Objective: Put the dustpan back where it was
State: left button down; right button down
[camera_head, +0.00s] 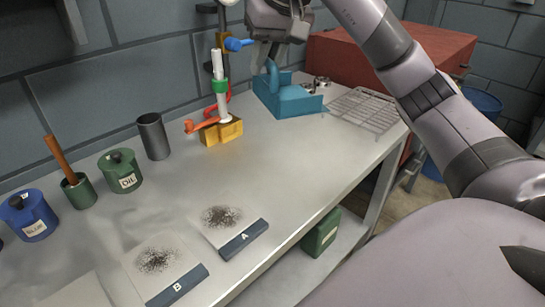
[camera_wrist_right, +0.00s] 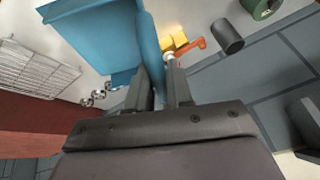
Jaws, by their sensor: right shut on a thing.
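The blue-teal dustpan (camera_head: 287,101) is at the back of the bench, left of the wire rack, with its handle upward. It is too close to tell whether it touches the bench top. My right gripper (camera_head: 275,62) is above it, shut on its handle. In the right wrist view the dustpan (camera_wrist_right: 100,36) fills the upper middle, and the handle runs down between the fingers of my right gripper (camera_wrist_right: 158,76). The handle's gripped part is partly hidden by the fingers. My left gripper is not in view.
A wire rack (camera_head: 366,109) and small metal cups lie to the right, before a red box (camera_head: 430,52). Mid-bench is clear.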

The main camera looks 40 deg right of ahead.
aim_at(285, 110)
jog(key=shift+f+b, duration=1)
jog(key=shift+f, duration=8.45)
jog(key=c, duration=1)
grip_release()
jog(key=shift+s, duration=0.1)
jog(key=shift+r, duration=0.15)
jog(key=v, duration=1.1)
jog(key=shift+s+r+p, duration=0.2)
jog(key=shift+r+p, duration=0.1)
jog(key=shift+r, duration=0.05)
